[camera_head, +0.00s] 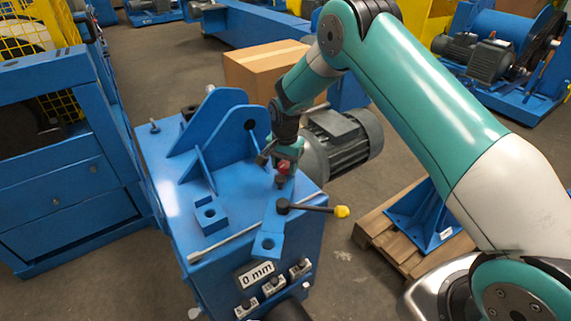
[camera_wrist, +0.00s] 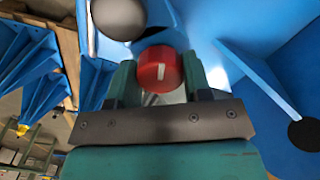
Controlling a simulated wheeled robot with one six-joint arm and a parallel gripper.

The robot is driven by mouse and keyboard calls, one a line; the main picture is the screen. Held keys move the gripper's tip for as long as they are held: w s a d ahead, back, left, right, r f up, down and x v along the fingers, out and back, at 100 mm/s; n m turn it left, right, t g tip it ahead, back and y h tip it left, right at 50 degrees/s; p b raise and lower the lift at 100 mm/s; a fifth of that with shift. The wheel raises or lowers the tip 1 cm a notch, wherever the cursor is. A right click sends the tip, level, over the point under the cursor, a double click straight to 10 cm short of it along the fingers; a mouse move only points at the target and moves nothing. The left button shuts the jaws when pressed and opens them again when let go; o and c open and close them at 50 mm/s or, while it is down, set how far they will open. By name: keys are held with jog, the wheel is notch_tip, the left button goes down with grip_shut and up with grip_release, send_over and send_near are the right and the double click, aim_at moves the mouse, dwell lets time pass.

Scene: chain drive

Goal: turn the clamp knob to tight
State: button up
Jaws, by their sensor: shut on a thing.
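The clamp knob (camera_wrist: 158,72) is a red round knob with a white mark on its face. In the wrist view it sits between the two fingers of my gripper (camera_wrist: 160,80), which are shut on it. In the head view the red knob (camera_head: 284,168) shows just under my gripper (camera_head: 282,158), at the right side of the blue machine top (camera_head: 165,150). The gripper partly hides the knob there. The white mark runs nearly upright in the wrist view. I cannot tell from it how tight the clamp is.
Blue upright brackets (camera_head: 215,125) rise to the left, and a grey motor (camera_head: 342,140) is at the right. A display reading "0 mm" (camera_head: 256,274) is on the front.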

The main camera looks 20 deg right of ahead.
aim_at(285, 164)
jog(key=shift+w+r+m, duration=0.1)
jog(key=shift+m, duration=1.5)
jog(key=o, duration=0.9)
notch_tip(285, 164, up, 17)
jog(key=shift+r, duration=0.15)
